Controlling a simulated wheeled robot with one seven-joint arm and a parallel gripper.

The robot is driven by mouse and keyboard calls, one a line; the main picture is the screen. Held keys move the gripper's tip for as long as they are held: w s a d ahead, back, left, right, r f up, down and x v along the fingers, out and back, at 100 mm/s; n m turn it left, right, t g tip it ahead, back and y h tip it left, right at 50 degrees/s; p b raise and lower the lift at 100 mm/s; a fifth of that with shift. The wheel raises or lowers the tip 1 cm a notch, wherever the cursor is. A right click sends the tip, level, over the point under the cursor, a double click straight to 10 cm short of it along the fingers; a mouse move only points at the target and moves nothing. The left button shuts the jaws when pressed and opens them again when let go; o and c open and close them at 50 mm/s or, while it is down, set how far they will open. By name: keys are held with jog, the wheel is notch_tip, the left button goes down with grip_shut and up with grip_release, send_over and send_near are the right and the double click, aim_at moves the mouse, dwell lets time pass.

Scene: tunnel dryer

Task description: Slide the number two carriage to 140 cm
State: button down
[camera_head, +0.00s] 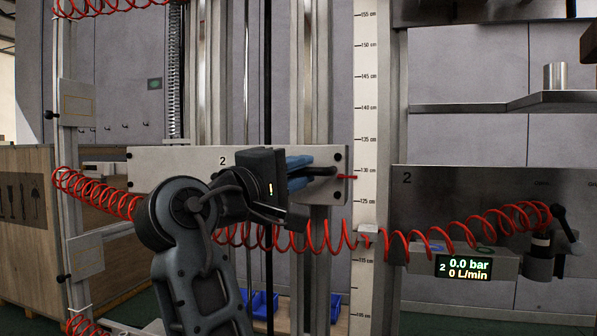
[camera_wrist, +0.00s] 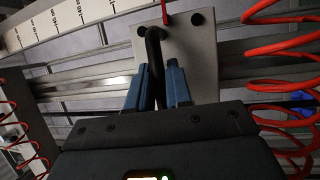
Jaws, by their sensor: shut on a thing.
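The number two carriage (camera_head: 180,158) is a pale plate with a "2" on it, mounted across the vertical rails. Its red pointer (camera_head: 347,177) lies just below the 130 cm mark on the vertical scale (camera_head: 367,130). The 140 cm mark is higher on the scale. My gripper (camera_head: 300,172) has its blue fingers shut on the carriage's dark handle (camera_head: 324,171) near the plate's right end. In the wrist view my gripper (camera_wrist: 160,88) has the handle (camera_wrist: 154,48) between its fingers, with the plate (camera_wrist: 200,55) behind. My arm hides part of the plate's lower edge.
Red coiled hoses (camera_head: 440,245) run below the carriage and at the left. A dark panel marked 2 (camera_head: 480,200) is at the right, with a display (camera_head: 463,268) reading 0.0 bar and 0 L/min. The rails above the carriage look clear up to the picture's top.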

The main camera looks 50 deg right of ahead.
notch_tip(320, 180, up, 11)
jog(key=p, duration=0.8)
jog(key=shift+p, duration=0.35)
jog(key=c, duration=1.1)
grip_release()
jog(key=shift+w+a+f+b, duration=0.1)
jog(key=shift+a+f+b, duration=0.2)
jog(key=shift+a, duration=1)
jog(key=shift+w+a+f+b, duration=0.15)
jog(key=shift+a+b, duration=0.25)
jog(key=shift+a, duration=0.9)
jog(key=shift+a+f+b, duration=0.25)
jog(key=shift+a+b, duration=0.1)
jog(key=shift+a, duration=0.95)
